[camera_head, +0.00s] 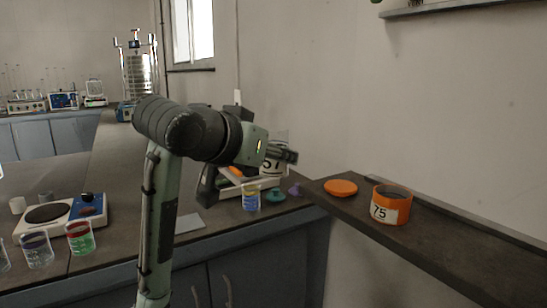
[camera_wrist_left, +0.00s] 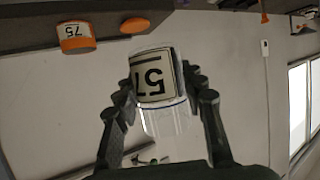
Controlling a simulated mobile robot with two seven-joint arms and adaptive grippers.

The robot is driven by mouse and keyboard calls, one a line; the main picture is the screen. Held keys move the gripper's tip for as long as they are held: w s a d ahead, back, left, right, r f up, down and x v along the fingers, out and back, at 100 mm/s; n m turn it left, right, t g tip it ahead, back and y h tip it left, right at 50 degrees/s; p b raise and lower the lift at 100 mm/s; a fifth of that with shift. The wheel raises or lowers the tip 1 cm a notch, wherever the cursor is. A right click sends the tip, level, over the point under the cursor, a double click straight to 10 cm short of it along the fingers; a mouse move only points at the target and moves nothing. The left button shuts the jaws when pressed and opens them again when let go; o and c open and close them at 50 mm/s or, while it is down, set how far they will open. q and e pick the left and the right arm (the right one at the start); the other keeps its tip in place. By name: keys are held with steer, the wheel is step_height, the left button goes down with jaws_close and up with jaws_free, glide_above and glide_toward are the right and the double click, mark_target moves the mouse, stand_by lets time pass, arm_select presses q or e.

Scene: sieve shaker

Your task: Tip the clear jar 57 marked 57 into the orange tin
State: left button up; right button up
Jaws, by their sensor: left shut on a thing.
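The clear jar 57 (camera_head: 274,160) has a pale label marked 57 and is held in the air above the bench corner. My left gripper (camera_head: 285,155) is shut around it. In the left wrist view the jar (camera_wrist_left: 168,122) sits between the two fingers of the gripper (camera_wrist_left: 160,95), its label upside down in the picture. The orange tin (camera_head: 391,206), marked 75, stands open on the shelf to the right of the jar. The tin (camera_wrist_left: 75,37) also shows at the upper left of the left wrist view. My right gripper is not in view.
An orange lid (camera_head: 341,187) lies on the shelf (camera_head: 437,240) left of the tin. Below the held jar, a small beaker (camera_head: 251,196) and a teal lid (camera_head: 275,195) are on the bench. A hotplate (camera_head: 62,215) and several beakers stand at the left.

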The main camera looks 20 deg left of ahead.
arm_select(q)
steer(key=w+d+f+m+t+y, duration=0.1)
steer(key=w+d+f+m+y, duration=0.2)
steer(key=w+d+m, duration=1.2)
steer(key=shift+w+d+m+t+y, duration=0.35)
steer(key=shift+d+m+y, duration=0.75)
steer(key=shift+m, duration=0.9)
stand_by(0.3)
steer(key=shift+a, duration=0.25)
stand_by(2.0)
steer(key=n, duration=0.1)
steer(key=a+n+g+h, duration=0.1)
steer(key=shift+w+f+n+g, duration=0.15)
steer(key=shift+f+n+g, duration=0.1)
steer(key=shift+f+n, duration=0.15)
